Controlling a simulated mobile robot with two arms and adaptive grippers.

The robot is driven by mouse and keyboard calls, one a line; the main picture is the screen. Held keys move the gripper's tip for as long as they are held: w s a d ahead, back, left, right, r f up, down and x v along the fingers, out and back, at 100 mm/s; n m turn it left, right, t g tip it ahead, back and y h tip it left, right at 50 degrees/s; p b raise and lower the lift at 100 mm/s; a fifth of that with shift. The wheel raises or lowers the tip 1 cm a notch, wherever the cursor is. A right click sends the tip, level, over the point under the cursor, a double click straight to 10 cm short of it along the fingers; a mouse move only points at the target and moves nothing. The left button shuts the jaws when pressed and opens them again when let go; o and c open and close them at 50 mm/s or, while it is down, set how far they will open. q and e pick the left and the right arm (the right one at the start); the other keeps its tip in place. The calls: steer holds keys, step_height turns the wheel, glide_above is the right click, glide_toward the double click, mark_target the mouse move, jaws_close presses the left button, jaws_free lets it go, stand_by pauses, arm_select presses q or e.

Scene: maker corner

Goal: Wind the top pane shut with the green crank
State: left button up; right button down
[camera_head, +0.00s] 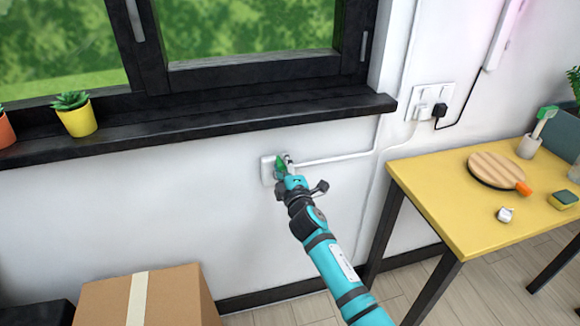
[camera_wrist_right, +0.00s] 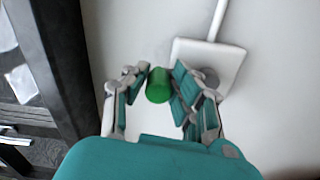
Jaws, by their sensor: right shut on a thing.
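The green crank (camera_head: 280,162) is on a white wall box (camera_head: 266,171) below the window sill. In the right wrist view its green knob (camera_wrist_right: 158,86) sits between the fingers, in front of the white box (camera_wrist_right: 208,62). My right gripper (camera_head: 284,167) is shut on the crank; in the wrist view its two fingers (camera_wrist_right: 160,80) flank the knob. The lower part of the black-framed window (camera_head: 153,62) shows above, with green outside. The top pane is out of view, so its position cannot be told. My left gripper is not in view.
A yellow plant pot (camera_head: 78,121) stands on the black sill (camera_head: 220,118). A cardboard box (camera_head: 180,296) is on the floor at lower left. A yellow table (camera_head: 445,212) on the right holds a round wooden board (camera_head: 494,170) and small items. The wall around the crank is mostly clear.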

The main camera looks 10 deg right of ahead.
steer(key=shift+a+n, duration=0.5)
steer(key=shift+n, duration=0.35)
steer(key=shift+a+n, duration=0.5)
steer(key=shift+n, duration=0.35)
steer(key=c, duration=1.1)
jaws_free()
steer(key=shift+a, duration=0.1)
steer(key=shift+s, duration=0.1)
steer(key=s, duration=1.2)
steer(key=shift+d, duration=0.25)
steer(key=shift+w, duration=0.1)
